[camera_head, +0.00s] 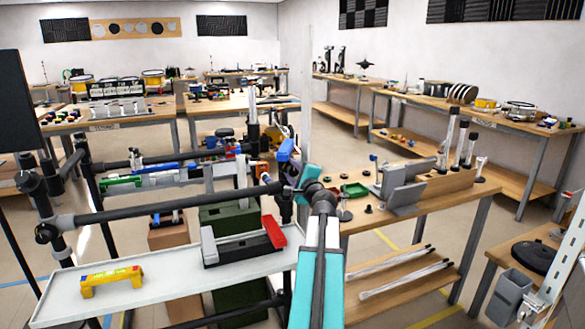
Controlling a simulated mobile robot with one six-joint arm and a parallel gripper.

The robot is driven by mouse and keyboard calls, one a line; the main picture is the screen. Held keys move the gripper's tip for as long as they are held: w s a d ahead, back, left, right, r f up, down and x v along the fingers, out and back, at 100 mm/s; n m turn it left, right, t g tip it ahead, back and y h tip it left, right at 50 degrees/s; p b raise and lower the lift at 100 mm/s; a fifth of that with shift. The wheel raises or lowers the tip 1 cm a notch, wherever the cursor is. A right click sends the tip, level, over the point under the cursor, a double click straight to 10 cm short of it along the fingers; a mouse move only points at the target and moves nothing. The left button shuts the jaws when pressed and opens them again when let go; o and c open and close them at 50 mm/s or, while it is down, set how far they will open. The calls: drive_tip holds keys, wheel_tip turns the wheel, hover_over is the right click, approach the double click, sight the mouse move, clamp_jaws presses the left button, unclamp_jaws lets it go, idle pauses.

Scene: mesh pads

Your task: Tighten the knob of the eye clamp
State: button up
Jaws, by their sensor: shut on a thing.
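My arm reaches up from the bottom edge, and my gripper (292,191) is at the right end of the black tube rack, beside its dark clamp fittings (285,207). It is shut on a small dark part there, which looks like the knob of the eye clamp. My wrist hides much of this spot, and the clamp's eye and the knob's outline are too small to make out. A blue piece (286,150) sits just above my gripper on the rack.
A white tray (180,290) below the rack holds a yellow toy-like piece (111,281) and a grey-black stapler-like tool with a red end (273,232). A wooden table (420,205) with grey brackets (402,185) stands close on the right. Open floor lies beyond it.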

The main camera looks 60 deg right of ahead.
drive_tip(key=shift+s+f, duration=0.1)
drive_tip(key=shift+f, duration=0.1)
idle(0.3)
drive_tip(key=o, duration=1)
drive_tip(key=shift+d, duration=0.1)
drive_tip(key=shift+o, duration=0.2)
drive_tip(key=shift+r, duration=0.1)
